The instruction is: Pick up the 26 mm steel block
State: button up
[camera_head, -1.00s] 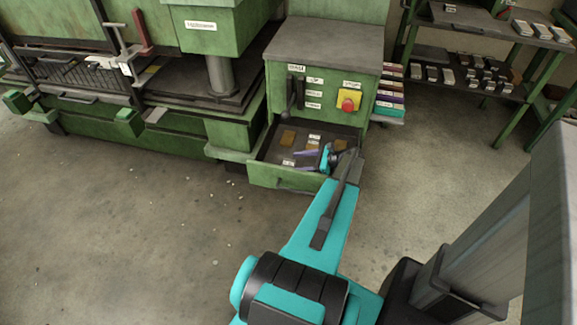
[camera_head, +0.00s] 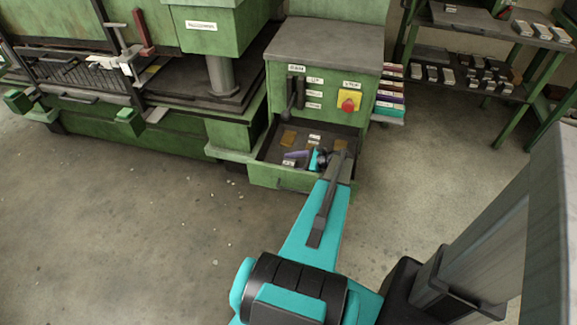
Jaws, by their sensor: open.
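I cannot tell which block is the 26 mm steel one.
The green cabinet (camera_head: 322,45) stands behind the drawer, with a lever and a red knob on yellow (camera_head: 348,101). A large green machine (camera_head: 200,60) is at left. A shelf rack (camera_head: 480,60) with several small blocks stands at right. The floor in front is clear.

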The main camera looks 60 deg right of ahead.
aim_at(289, 163)
grip_shut()
jog(key=shift+r, duration=0.1)
notch_tip(289, 163, up, 10)
dwell(0.9)
dwell(0.4)
